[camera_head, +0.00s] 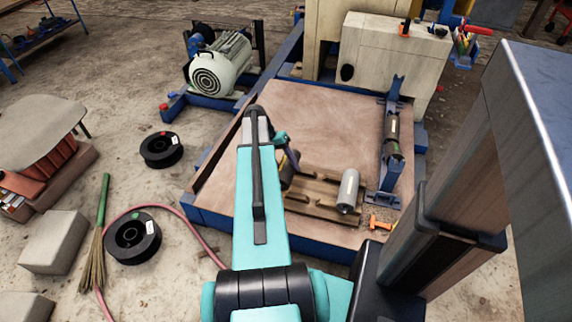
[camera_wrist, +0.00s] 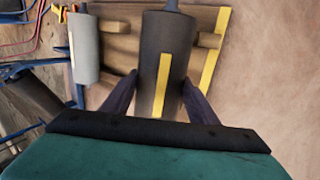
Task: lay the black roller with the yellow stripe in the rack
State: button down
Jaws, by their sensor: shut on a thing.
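The black roller with the yellow stripe (camera_wrist: 152,48) lies between the fingers of my gripper (camera_wrist: 160,95) in the wrist view. The fingers are shut on its two sides. The roller is over the wooden cradle (camera_wrist: 207,70); I cannot tell whether it still touches the wood. In the head view my gripper (camera_head: 287,160) is at the cradle's left end, and my arm hides most of the held roller. The blue rack (camera_head: 383,199) stands to the right, with a dark roller (camera_head: 392,142) with a pale stripe in it.
A grey roller (camera_head: 348,190) is at the cradle's right end, between my gripper and the rack. An orange tool (camera_head: 380,222) lies in front of the rack. The brown platform (camera_head: 320,115) behind the cradle is clear. A pale machine block (camera_head: 390,55) stands at the back.

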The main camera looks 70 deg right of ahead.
jog(key=shift+f, duration=0.5)
jog(key=shift+p, duration=0.55)
dwell(2.2)
jog(key=shift+f+b, duration=0.4)
jog(key=shift+f, duration=1.15)
dwell(1.0)
jog(key=c, duration=0.6)
grip_release()
jog(key=shift+c, duration=0.2)
jog(key=shift+a+f, duration=0.1)
jog(key=p+v, duration=0.2)
jog(key=v, duration=1.2)
